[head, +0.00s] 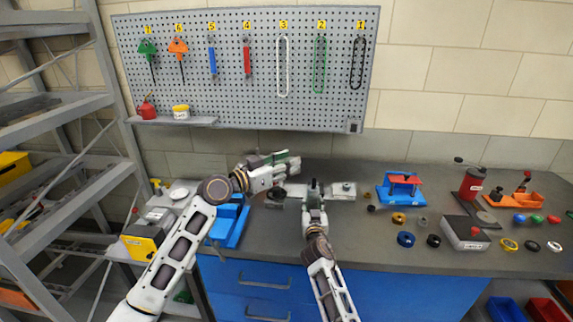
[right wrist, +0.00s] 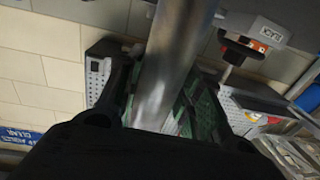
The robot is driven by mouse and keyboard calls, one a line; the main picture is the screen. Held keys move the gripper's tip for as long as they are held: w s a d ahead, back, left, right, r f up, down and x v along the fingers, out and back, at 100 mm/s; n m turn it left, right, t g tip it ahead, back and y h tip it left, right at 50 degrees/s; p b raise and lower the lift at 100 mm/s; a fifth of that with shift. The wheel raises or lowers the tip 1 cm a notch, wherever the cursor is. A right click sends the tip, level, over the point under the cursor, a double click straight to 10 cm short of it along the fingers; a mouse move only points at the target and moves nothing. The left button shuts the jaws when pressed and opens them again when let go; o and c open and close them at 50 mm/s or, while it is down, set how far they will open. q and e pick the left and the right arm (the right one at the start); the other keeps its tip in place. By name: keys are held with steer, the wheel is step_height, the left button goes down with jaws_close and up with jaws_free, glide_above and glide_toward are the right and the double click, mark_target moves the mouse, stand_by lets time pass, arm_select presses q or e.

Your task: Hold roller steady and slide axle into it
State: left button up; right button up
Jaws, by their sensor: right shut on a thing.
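My right gripper (head: 313,188) is near the middle of the bench in the head view. In the right wrist view its fingers with green pads (right wrist: 165,95) are shut on a smooth grey metal cylinder (right wrist: 172,58). I cannot tell whether this cylinder is the roller or the axle. My left gripper (head: 278,160) is higher and to the left, just beside the right one. Its green-padded fingers point right. They are too small to show whether they are open or hold anything. No second cylinder can be made out clearly.
A pale grey block (head: 343,189) lies right of my right gripper. A blue fixture (head: 397,188) with a red top, a grey box (head: 465,232) and several coloured rings and knobs are to the right. A blue stand (head: 232,224) is at left. The pegboard (head: 265,70) is behind.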

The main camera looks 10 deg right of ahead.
mark_target(314, 183)
stand_by(0.3)
steer(key=o, duration=1.3)
steer(key=shift+r, duration=0.15)
steer(key=shift+r, duration=4.85)
steer(key=shift+f, duration=0.1)
